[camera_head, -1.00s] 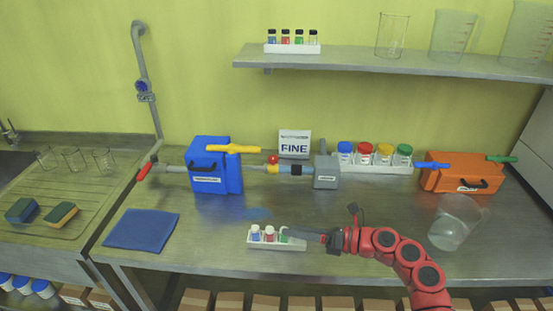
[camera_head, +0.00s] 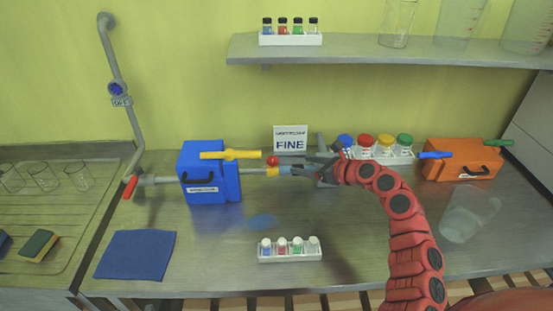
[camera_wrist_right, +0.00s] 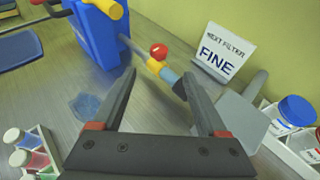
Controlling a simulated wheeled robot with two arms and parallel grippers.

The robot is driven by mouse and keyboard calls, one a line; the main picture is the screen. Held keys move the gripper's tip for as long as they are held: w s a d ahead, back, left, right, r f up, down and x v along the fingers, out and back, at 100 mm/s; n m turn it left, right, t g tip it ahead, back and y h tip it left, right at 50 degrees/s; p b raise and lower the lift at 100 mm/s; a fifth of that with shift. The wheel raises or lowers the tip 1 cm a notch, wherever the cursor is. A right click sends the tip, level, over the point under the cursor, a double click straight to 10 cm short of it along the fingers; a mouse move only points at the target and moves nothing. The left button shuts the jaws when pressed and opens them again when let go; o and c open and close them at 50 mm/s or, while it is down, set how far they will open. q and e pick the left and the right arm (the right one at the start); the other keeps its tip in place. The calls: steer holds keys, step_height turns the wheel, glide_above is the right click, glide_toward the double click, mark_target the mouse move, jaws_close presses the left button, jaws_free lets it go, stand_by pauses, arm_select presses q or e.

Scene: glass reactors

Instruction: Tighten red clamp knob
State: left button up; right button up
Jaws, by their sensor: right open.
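The red clamp knob (camera_head: 272,160) is a small red ball on top of the yellow clamp (camera_head: 272,171) on the horizontal pipe, right of the blue box (camera_head: 208,172). In the right wrist view the knob (camera_wrist_right: 158,51) shows ahead of and between my open fingers, beyond their tips. My right gripper (camera_head: 293,165) is open and empty, just right of the knob and apart from it. In the wrist view its two fingers (camera_wrist_right: 160,78) point toward the pipe. My left gripper is not in view.
A FINE sign (camera_head: 290,138) stands behind the pipe. A grey box (camera_head: 326,172) is partly hidden behind my right gripper. A small vial rack (camera_head: 290,257) stands in front, and a jar rack (camera_head: 378,158) at the back right. A blue cloth (camera_head: 136,254) lies front left.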

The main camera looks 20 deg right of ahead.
mark_target(275, 160)
steer(key=p+x, duration=0.2)
steer(key=x, duration=0.9)
steer(key=shift+w+a+f, duration=0.25)
steer(key=shift+w+a, duration=0.1)
steer(key=shift+w, duration=0.1)
jaws_close()
